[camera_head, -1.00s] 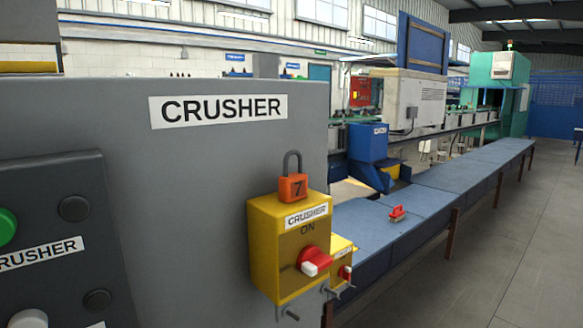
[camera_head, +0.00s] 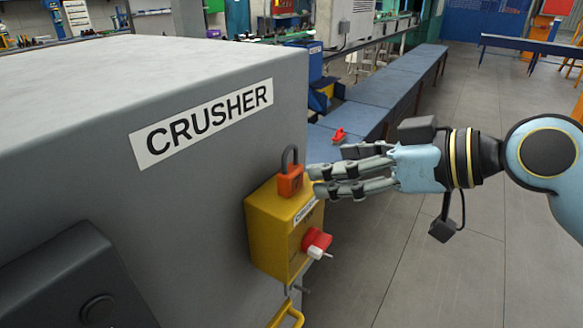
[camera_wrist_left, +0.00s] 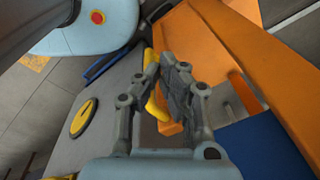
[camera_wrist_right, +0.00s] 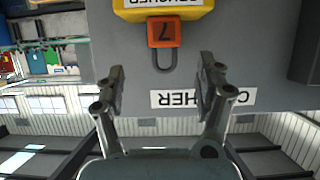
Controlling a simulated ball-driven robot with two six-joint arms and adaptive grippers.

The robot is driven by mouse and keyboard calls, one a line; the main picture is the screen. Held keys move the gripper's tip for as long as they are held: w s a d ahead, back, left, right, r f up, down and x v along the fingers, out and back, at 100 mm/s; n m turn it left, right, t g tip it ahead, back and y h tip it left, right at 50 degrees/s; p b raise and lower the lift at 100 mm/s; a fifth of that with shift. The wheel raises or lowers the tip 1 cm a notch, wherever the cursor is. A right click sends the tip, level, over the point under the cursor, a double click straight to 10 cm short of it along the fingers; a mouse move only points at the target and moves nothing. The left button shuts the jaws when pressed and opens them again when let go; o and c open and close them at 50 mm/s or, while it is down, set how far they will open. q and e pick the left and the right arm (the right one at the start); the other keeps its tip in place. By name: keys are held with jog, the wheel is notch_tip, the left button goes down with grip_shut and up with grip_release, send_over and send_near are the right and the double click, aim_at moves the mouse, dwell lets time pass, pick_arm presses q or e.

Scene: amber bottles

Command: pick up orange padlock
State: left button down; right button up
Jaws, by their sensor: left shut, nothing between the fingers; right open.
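The orange padlock (camera_head: 290,178) stands upright on top of the yellow switch box (camera_head: 272,235), its dark shackle pointing up. My right gripper (camera_head: 310,181) reaches in from the right with its fingertips just beside the padlock. In the right wrist view the padlock (camera_wrist_right: 164,34) shows its "7" upside down, beyond the tips of the open right gripper (camera_wrist_right: 160,85) and roughly centred between them. Nothing is between those fingers. My left gripper (camera_wrist_left: 163,72) shows only in the left wrist view, shut and empty, away from the padlock.
The grey crusher cabinet (camera_head: 200,190) stands directly left of the switch box. A red rotary switch (camera_head: 316,242) sticks out of the box front. A blue bench (camera_head: 375,105) with a small red item (camera_head: 339,135) runs behind. The floor (camera_head: 440,270) at right is clear.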

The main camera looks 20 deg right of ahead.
aim_at(294, 170)
jog(key=x, duration=0.4)
jog(key=shift+a+r, duration=0.1)
jog(key=shift+a, duration=0.1)
jog(key=shift+w+a+p, duration=0.1)
jog(key=shift+w+p, duration=0.1)
jog(key=shift+p, duration=0.2)
jog(key=p+x, duration=0.1)
jog(key=x, duration=0.4)
jog(key=shift+s+a+f+p, duration=0.1)
jog(key=shift+s+f+p, duration=0.15)
jog(key=shift+f+p, duration=0.1)
pick_arm(q)
jog(key=shift+w+a+r, duration=0.3)
jog(key=shift+r, duration=0.35)
jog(key=shift+w+a+r, duration=0.25)
jog(key=shift+w+r, duration=0.05)
jog(key=shift+r, duration=0.3)
pick_arm(e)
jog(key=shift+c, duration=1)
pick_arm(q)
jog(key=shift+s, duration=0.1)
pick_arm(e)
jog(key=c, duration=1.2)
